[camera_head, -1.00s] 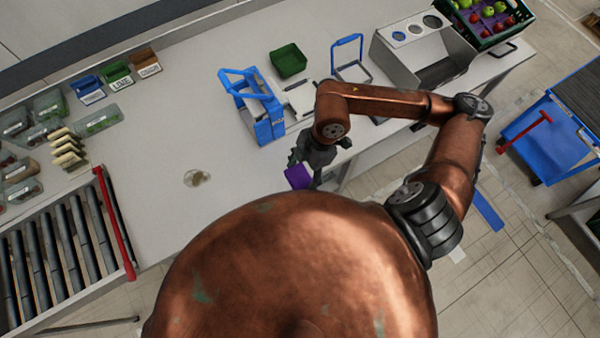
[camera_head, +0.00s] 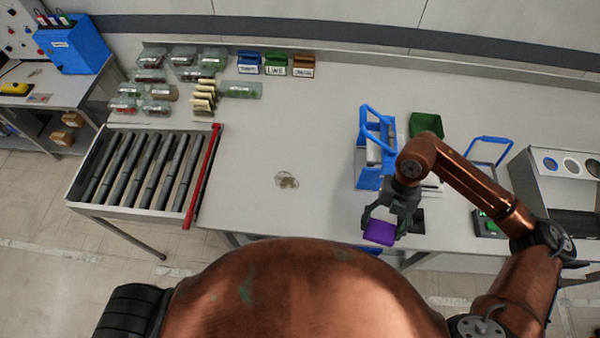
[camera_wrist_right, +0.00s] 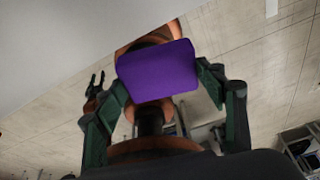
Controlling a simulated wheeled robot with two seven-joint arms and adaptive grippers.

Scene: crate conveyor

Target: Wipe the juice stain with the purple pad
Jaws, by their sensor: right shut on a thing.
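The purple pad (camera_head: 380,232) is held between the fingers of my right gripper (camera_head: 385,222), near the table's front edge. In the right wrist view the pad (camera_wrist_right: 157,71) sits between both fingers, with floor and the pale table edge behind it. The juice stain (camera_head: 286,180) is a small brownish patch on the white table, to the left of the pad and apart from it. My left gripper is outside the head view; a small dark two-pronged claw, seemingly my left gripper (camera_wrist_right: 95,83), shows at the left of the right wrist view with its prongs apart.
Bare table (camera_head: 300,125) surrounds the stain. A roller conveyor (camera_head: 145,168) with a red bar (camera_head: 202,178) lies left. A blue carrier (camera_head: 372,150) and a green bin (camera_head: 426,125) stand right. Clear containers (camera_head: 185,56) and small labelled bins (camera_head: 276,64) line the back.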

